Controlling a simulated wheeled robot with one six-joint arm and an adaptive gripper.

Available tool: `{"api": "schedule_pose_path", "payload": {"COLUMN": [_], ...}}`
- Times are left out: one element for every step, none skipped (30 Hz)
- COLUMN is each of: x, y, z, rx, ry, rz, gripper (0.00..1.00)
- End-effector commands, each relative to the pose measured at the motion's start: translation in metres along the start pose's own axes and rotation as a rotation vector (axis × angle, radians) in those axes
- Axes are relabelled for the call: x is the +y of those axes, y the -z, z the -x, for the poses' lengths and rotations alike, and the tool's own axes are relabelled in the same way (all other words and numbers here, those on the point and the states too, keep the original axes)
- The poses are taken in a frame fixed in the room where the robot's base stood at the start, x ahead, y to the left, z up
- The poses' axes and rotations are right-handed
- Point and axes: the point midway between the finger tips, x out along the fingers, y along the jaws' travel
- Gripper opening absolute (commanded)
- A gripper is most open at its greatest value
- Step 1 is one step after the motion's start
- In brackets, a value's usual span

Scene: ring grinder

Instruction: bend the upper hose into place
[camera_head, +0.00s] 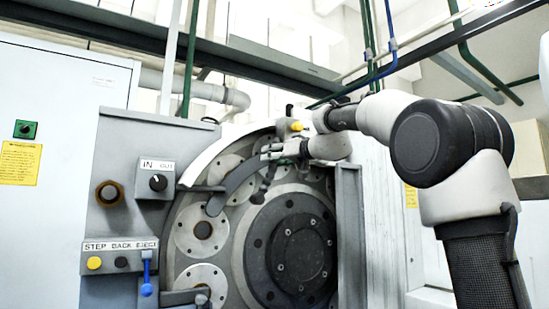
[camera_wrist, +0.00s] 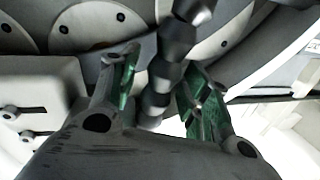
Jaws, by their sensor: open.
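The upper hose is a dark, segmented hose; its lower part (camera_head: 265,182) hangs in front of the ring grinder's round face in the head view. My gripper (camera_head: 268,152) is at the hose, in front of the upper part of that face. In the wrist view the hose (camera_wrist: 174,48) runs between the two green-padded fingers of my gripper (camera_wrist: 163,88). The fingers are open, one on each side of the hose. I cannot tell whether either finger touches it. The hose's upper end is partly hidden by my gripper in the head view.
A dark grey curved arm (camera_head: 232,184) lies just left of the hose. Round plates (camera_head: 201,275) and a large dark hub (camera_head: 302,250) sit behind. A grey upright post (camera_head: 350,235) stands at right. The control panel (camera_head: 119,259) with knobs is at left.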

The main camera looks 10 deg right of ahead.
Motion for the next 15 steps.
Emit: {"api": "schedule_pose_path", "payload": {"x": [0.0001, 0.0000, 0.0001, 0.0001, 0.0001, 0.0001, 0.0001, 0.0001, 0.0001, 0.0001, 0.0001, 0.0001, 0.0001, 0.0000, -0.0002], "y": [0.0000, -0.0001, -0.0001, -0.0001, -0.0001, -0.0002, -0.0002, -0.0002, -0.0002, -0.0002, -0.0002, -0.0002, -0.0003, -0.0003, -0.0003], "z": [0.0001, 0.0001, 0.0002, 0.0002, 0.0002, 0.0002, 0.0002, 0.0002, 0.0002, 0.0002, 0.0003, 0.0003, 0.0003, 0.0002, 0.0002], "rx": [0.000, 0.000, 0.000, 0.000, 0.000, 0.000, 0.000, 0.000, 0.000, 0.000, 0.000, 0.000, 0.000, 0.000, 0.000], "ry": [0.000, 0.000, 0.000, 0.000, 0.000, 0.000, 0.000, 0.000, 0.000, 0.000, 0.000, 0.000, 0.000, 0.000, 0.000], "rz": [0.000, 0.000, 0.000, 0.000, 0.000, 0.000, 0.000, 0.000, -0.001, -0.001, -0.001, -0.001, -0.001, -0.002, -0.006], "gripper": [0.44, 0.39, 0.31, 0.26, 0.20, 0.13, 0.08, 0.02, 0.00, 0.00, 0.00, 0.00, 0.00, 0.00, 0.00]}}
